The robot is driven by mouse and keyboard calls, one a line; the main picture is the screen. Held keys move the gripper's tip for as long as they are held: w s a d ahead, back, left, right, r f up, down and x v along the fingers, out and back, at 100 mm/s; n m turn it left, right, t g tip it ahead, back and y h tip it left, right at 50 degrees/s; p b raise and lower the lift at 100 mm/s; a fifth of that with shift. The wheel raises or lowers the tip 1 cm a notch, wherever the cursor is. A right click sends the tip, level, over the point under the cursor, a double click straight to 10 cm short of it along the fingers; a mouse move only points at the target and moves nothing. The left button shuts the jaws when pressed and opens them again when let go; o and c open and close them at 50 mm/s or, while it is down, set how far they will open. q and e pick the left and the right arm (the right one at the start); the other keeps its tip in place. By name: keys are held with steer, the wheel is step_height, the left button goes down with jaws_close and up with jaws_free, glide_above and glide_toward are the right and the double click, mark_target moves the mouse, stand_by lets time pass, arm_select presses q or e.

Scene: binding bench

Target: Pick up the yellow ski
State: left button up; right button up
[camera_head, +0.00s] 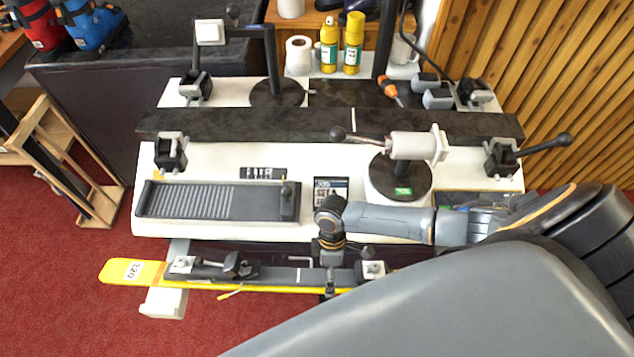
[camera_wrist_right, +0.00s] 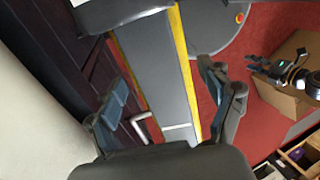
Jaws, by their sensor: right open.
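The yellow ski (camera_head: 130,271) lies along the front of the bench, its yellow tip with a "120" label pointing left. A dark binding sits on its top, and its right part is hidden behind my arm. In the right wrist view the ski (camera_wrist_right: 177,60) shows as a grey band with yellow edges. My right gripper (camera_head: 330,272) is over the ski's middle. In the wrist view the right gripper (camera_wrist_right: 170,100) is open, one finger on each side of the ski, with no visible grip. I cannot tell how far down the fingers reach.
A wooden rack (camera_head: 60,150) stands left. Red carpet (camera_head: 60,300) is clear at front left.

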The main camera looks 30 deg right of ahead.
steer(key=shift+s, duration=0.1)
steer(key=c, duration=1.5)
jaws_close()
steer(key=shift+s, duration=0.1)
